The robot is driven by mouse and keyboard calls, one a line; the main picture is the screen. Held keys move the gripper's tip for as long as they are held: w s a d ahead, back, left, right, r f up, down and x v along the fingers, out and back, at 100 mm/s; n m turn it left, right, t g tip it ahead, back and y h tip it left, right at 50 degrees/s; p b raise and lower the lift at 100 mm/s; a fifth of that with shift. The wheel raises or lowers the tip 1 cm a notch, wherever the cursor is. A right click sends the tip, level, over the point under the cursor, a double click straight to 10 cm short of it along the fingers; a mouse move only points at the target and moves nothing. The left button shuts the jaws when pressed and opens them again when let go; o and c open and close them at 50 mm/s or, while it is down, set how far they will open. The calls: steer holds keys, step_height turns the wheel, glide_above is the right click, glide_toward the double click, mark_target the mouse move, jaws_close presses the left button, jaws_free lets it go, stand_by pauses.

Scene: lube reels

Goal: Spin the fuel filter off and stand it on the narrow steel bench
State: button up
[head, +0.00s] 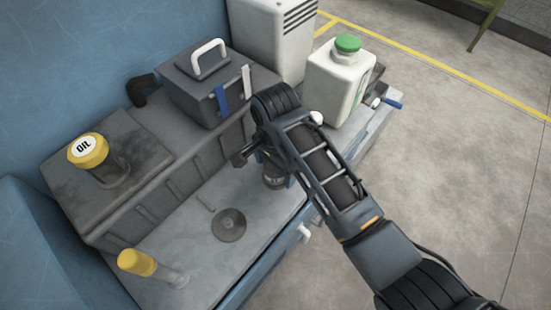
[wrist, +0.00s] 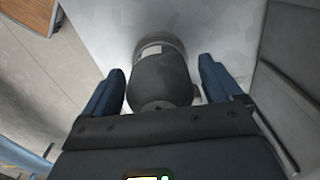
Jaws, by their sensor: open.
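The fuel filter (wrist: 160,78) is a dark cylinder with a paler band at its far end. In the wrist view it sits between the two blue fingers of my gripper (wrist: 160,88), with a visible gap on each side. In the head view the dark filter (head: 274,181) shows partly below my gripper (head: 270,163), beside the engine block. My arm hides much of it. My gripper is open around the filter. I cannot tell whether the pale grey metal ledge (head: 190,255) below is the narrow steel bench.
A white bottle with green cap (head: 338,75) stands behind my arm. A round disc (head: 229,225) lies on the ledge. Open floor (head: 450,130) is right.

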steer(key=shift+f, duration=0.1)
steer(key=shift+c, duration=0.4)
steer(key=c, duration=1.2)
steer(key=shift+o, duration=0.2)
steer(key=shift+r+n+p, duration=0.2)
steer(key=shift+n+p, duration=0.5)
steer(key=shift+n, duration=0.4)
steer(key=n, duration=0.1)
steer(key=n+p, duration=0.1)
steer(key=n, duration=0.1)
steer(key=shift+f, duration=0.25)
steer(key=shift+r+n+p, duration=0.15)
steer(key=shift+n+p, duration=0.15)
steer(key=shift+n, duration=0.3)
steer(key=n+p, duration=0.1)
steer(key=n, duration=0.3)
steer(key=shift+f, duration=0.2)
